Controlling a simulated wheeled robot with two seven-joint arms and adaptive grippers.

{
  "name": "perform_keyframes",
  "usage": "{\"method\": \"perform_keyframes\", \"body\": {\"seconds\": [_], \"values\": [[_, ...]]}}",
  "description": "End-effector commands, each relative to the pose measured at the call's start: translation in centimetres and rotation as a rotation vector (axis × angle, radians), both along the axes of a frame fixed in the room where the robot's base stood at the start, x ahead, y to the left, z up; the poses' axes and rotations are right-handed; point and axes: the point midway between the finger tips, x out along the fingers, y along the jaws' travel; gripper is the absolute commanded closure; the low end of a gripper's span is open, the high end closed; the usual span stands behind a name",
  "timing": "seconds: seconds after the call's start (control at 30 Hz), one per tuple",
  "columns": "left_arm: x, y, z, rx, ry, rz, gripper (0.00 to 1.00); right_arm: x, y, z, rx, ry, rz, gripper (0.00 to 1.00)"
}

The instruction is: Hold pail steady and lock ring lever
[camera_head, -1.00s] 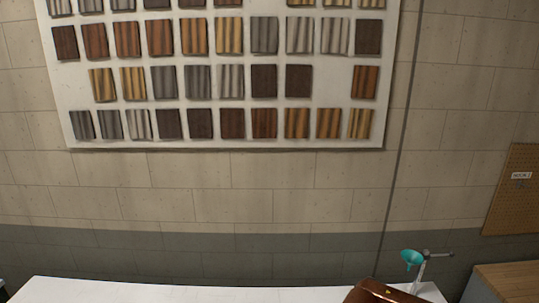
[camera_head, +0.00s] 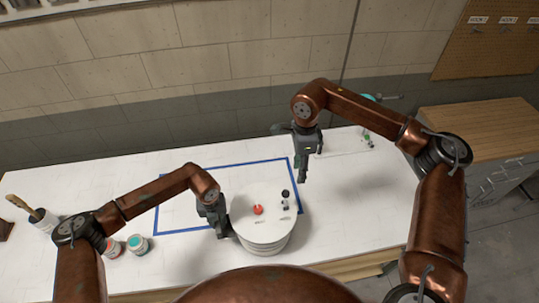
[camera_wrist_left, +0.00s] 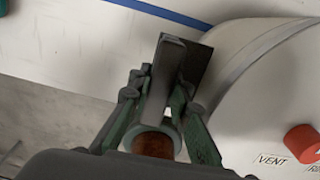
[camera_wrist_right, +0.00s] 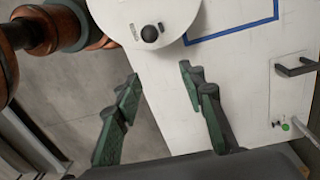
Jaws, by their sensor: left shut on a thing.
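A white pail (camera_head: 263,245) with a round lid (camera_head: 262,205) stands upright on the white table, partly over the blue tape outline. The lid has a red cap marked VENT, also seen in the left wrist view (camera_wrist_left: 303,142), and a black knob (camera_head: 286,194). My left gripper (camera_head: 222,228) is at the pail's left side, shut on a grey tab (camera_wrist_left: 168,75) beside its wall. I cannot tell whether that tab is the ring lever. My right gripper (camera_head: 303,178) is open and empty, above the table behind and right of the pail; its spread fingers show in the right wrist view (camera_wrist_right: 160,73).
Small paint jars (camera_head: 138,245) and a holder with a brush (camera_head: 44,219) stand at the left. A wooden-topped cabinet (camera_head: 485,140) stands at the right.

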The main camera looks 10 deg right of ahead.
Motion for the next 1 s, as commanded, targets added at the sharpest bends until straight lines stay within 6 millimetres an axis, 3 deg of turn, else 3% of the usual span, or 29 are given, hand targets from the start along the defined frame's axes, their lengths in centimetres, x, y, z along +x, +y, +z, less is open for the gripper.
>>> {"method": "perform_keyframes", "body": {"seconds": [0.13,0.37,0.8,1.0], "values": [[0.0,-0.1,0.0,-0.002,0.0,-0.001,1.0,0.7,2.6,0.1,0.006,0.07,-0.069,0.61],[0.0,0.0,0.0,-0.001,-0.001,0.0,1.0,0.7,3.8,-0.8,0.004,0.113,-0.11,0.61],[0.0,0.0,0.0,-0.001,-0.001,0.0,1.0,-0.9,4.0,-8.6,0.003,0.113,-0.108,0.61],[0.0,0.0,0.0,-0.001,-0.001,0.0,1.0,-1.2,4.1,-10.9,0.004,0.111,-0.109,0.61]]}}
